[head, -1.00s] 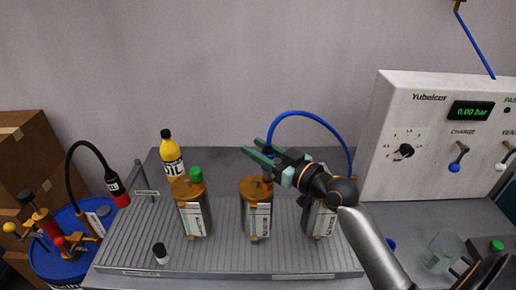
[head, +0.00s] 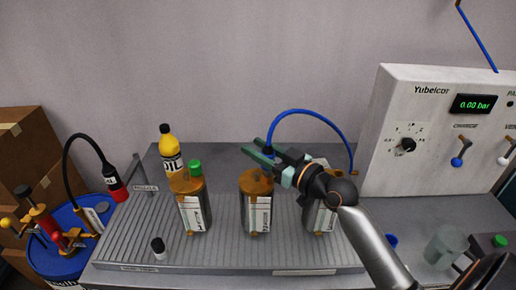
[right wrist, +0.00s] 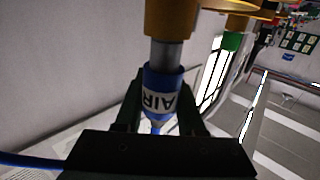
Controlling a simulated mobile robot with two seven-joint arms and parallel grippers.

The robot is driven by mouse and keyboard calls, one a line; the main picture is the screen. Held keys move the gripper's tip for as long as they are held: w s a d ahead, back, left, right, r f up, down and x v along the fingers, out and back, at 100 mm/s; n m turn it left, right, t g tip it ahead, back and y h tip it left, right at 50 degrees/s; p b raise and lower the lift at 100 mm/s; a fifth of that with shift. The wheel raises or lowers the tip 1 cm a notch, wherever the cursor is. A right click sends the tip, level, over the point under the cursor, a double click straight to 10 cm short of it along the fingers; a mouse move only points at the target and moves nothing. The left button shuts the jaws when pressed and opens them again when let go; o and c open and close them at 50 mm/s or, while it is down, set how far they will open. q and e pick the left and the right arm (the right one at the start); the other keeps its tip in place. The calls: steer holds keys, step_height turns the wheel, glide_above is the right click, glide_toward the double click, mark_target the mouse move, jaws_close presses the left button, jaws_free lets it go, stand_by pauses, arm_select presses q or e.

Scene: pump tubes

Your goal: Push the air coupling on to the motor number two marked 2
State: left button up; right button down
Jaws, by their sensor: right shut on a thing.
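Three pump motors with amber tops stand in a row on the ribbed bench: a left one (head: 193,207), a middle one (head: 257,210) and a right one (head: 320,216). Their numbers are too small to read. My right gripper (head: 262,152) is over the middle motor, shut on the blue air coupling (head: 267,152), whose blue hose arcs off to the right. In the right wrist view the coupling (right wrist: 163,85), labelled AIR, is between the fingers (right wrist: 158,110). A grey metal stub joins it to an amber fitting (right wrist: 172,18); how far it is seated I cannot tell.
A yellow oil bottle (head: 170,148) stands behind the left motor, which has a green cap (head: 195,168). A white pressure panel (head: 420,130) reading 0.00 bar and a glass jar (head: 445,246) stand on the right.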

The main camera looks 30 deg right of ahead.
steer(key=shift+c, duration=2.2)
jaws_free()
steer(key=shift+f, duration=0.15)
steer(key=b+v, duration=0.3)
steer(key=v, duration=0.9)
steer(key=shift+s+b, duration=0.25)
steer(key=shift+b, duration=0.05)
steer(key=shift+d, duration=0.1)
